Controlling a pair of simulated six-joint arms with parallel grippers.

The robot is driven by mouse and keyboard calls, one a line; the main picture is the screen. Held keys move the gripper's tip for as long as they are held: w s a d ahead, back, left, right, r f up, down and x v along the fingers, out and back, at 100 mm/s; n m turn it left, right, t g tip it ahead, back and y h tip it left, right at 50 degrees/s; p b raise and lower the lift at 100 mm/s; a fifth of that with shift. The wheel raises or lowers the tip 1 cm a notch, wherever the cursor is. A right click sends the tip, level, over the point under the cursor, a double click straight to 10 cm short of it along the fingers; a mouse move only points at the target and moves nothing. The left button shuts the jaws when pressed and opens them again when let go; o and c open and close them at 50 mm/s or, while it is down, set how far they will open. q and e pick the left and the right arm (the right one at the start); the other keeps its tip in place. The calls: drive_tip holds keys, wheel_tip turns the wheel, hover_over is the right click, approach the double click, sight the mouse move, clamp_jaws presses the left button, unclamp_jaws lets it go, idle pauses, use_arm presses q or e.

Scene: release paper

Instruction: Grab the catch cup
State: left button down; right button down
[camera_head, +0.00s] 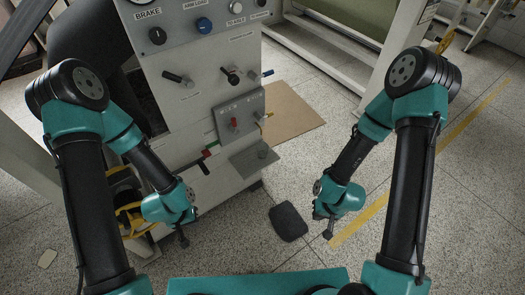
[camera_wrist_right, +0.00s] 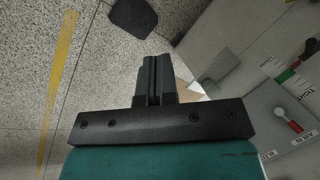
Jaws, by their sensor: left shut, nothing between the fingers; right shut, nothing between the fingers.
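I cannot make out a thing that is clearly a catch cup in either view. My left gripper (camera_head: 183,238) is shut and empty, pointing down in front of the grey machine cabinet (camera_head: 195,115). My right gripper (camera_head: 328,233) is shut and empty, to the right of the cabinet and apart from it. Its closed fingers (camera_wrist_right: 157,66) show in the right wrist view with nothing between them. A small control box (camera_head: 240,115) with a red knob and a ledge (camera_head: 254,159) sits on the cabinet's front.
A dark flat pad (camera_head: 288,222) lies on the speckled floor between my grippers; it also shows in the right wrist view (camera_wrist_right: 133,17). A brown board (camera_head: 290,112) lies beside the cabinet. Levers (camera_head: 178,79) stick out of the cabinet. The floor at right is open.

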unclamp_jaws()
idle(1.0)
